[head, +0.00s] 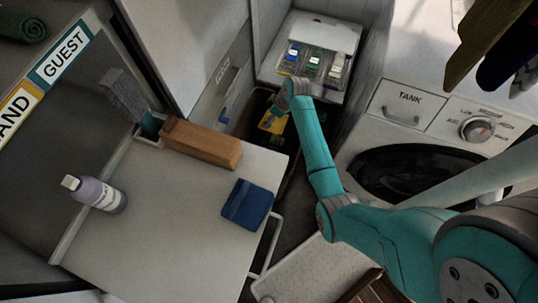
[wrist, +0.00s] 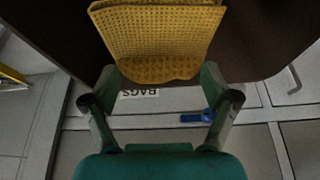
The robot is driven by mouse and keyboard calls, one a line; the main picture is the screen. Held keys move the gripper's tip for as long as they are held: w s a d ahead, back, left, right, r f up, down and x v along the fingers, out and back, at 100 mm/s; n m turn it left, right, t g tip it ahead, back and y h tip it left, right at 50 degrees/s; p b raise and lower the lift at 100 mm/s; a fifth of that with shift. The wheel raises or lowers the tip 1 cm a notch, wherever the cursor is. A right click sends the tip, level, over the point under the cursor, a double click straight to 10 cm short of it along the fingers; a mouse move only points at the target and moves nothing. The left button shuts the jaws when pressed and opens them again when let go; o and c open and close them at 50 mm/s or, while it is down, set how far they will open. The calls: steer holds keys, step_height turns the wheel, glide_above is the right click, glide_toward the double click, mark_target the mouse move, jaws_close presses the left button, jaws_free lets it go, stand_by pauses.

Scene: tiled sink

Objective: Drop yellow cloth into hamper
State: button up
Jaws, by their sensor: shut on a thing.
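The yellow cloth (head: 271,122) hangs from my gripper (head: 280,108) at the far end of my arm in the head view. In the wrist view the waffle-textured yellow cloth (wrist: 155,35) is folded and sits between the fingertips of my gripper (wrist: 160,74), which is shut on it. A dark open-topped container (head: 254,108), seemingly the hamper, shows around and below the cloth in the head view; my arm and the cloth hide part of it. I cannot tell how far the cloth is above its rim.
A counter at left holds a blue folded cloth (head: 246,204), a wooden block (head: 201,144) and a bottle (head: 97,194). A washing machine (head: 414,150) stands to the right of my arm. A white shelf with coloured packs (head: 314,60) is behind.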

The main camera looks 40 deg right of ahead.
steer(key=shift+f, duration=0.9)
steer(key=o, duration=0.9)
steer(key=v, duration=1.2)
